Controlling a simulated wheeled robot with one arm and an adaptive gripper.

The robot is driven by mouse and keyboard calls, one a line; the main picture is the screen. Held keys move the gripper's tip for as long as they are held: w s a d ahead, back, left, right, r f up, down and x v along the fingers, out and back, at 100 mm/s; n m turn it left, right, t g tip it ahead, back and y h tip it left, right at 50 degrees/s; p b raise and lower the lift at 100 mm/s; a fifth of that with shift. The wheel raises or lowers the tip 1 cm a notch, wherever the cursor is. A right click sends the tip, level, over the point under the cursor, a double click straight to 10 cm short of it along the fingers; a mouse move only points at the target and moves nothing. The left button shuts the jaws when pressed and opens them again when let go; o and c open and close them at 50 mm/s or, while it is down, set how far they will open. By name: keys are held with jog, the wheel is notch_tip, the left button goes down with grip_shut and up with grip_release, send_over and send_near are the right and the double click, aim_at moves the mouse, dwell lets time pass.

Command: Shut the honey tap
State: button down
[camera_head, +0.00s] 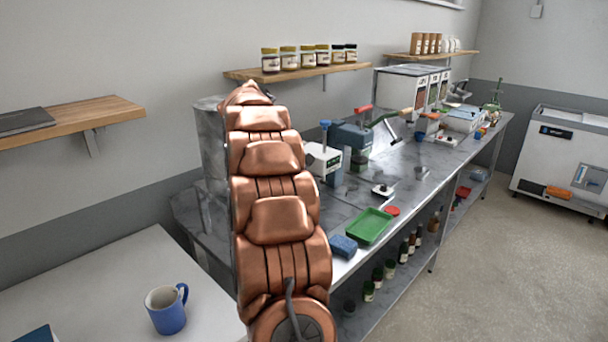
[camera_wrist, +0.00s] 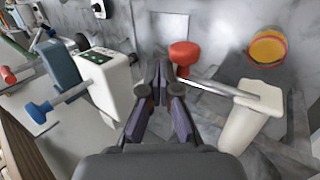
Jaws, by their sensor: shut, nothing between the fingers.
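My gripper (camera_wrist: 162,92) is shut and empty in the wrist view, its dark fingertips together. Just right of the fingertips stands a red knob (camera_wrist: 185,53). A metal rod (camera_wrist: 222,88) runs from behind the fingertips to a cream block (camera_wrist: 252,116) on the right. I cannot tell which of these belong to the honey tap, or whether the fingers touch the rod. In the head view a grey metal tank (camera_head: 208,150) stands behind my copper arm. The arm hides its front, and no tap shows there; my gripper is hidden too.
A white device (camera_head: 322,160) with a blue handle stands right of my arm; in the wrist view a similar white device (camera_wrist: 103,88) is left of the fingers. A green tray (camera_head: 370,226) and blue sponge (camera_head: 343,246) lie near the bench's front edge. The floor at right is clear.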

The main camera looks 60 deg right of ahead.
jog(key=w+d+r+p, duration=0.1)
jog(key=w+r, duration=0.2)
jog(key=r, duration=0.9)
jog(key=shift+w+d+r, duration=0.15)
jog(key=shift+w+r, duration=0.1)
jog(key=shift+r, duration=0.05)
dwell(1.0)
dwell(0.4)
